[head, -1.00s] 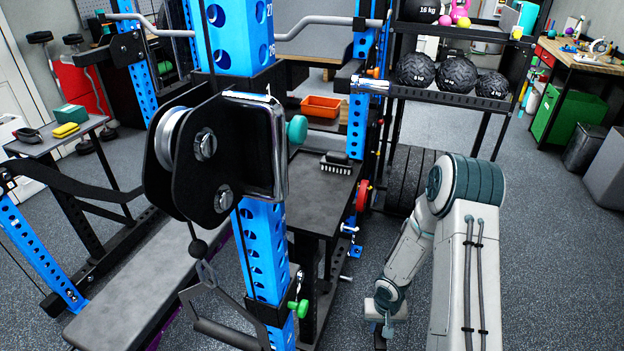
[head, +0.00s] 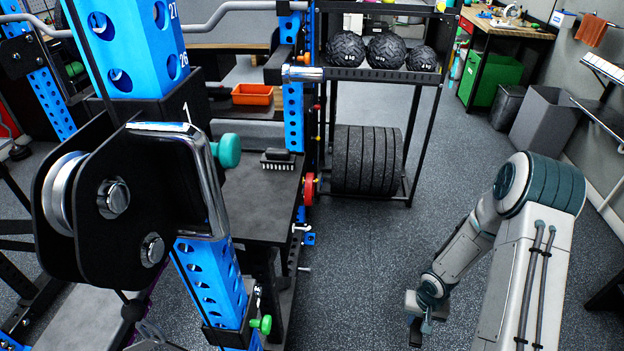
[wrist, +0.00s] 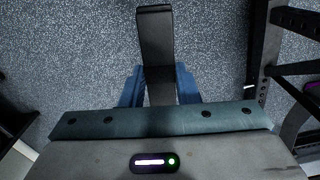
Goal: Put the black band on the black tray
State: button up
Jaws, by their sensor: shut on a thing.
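My gripper (wrist: 158,88) is shut on a black band (wrist: 155,40). In the wrist view the band is a dark strip between the two blue fingers, sticking out past their tips over the speckled floor. In the head view my gripper (head: 422,328) hangs low at the lower right, over open floor, with a small dark piece of the band (head: 416,332) at it.
A blue rack post (head: 210,275) with a large black pulley (head: 110,195) fills the left. A ball rack (head: 370,75) stands behind. Floor around my gripper is clear.

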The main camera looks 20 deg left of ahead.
aim_at(234, 195)
jog(key=z, duration=0.35)
jog(key=i, duration=2.6)
jog(key=u, duration=4.15)
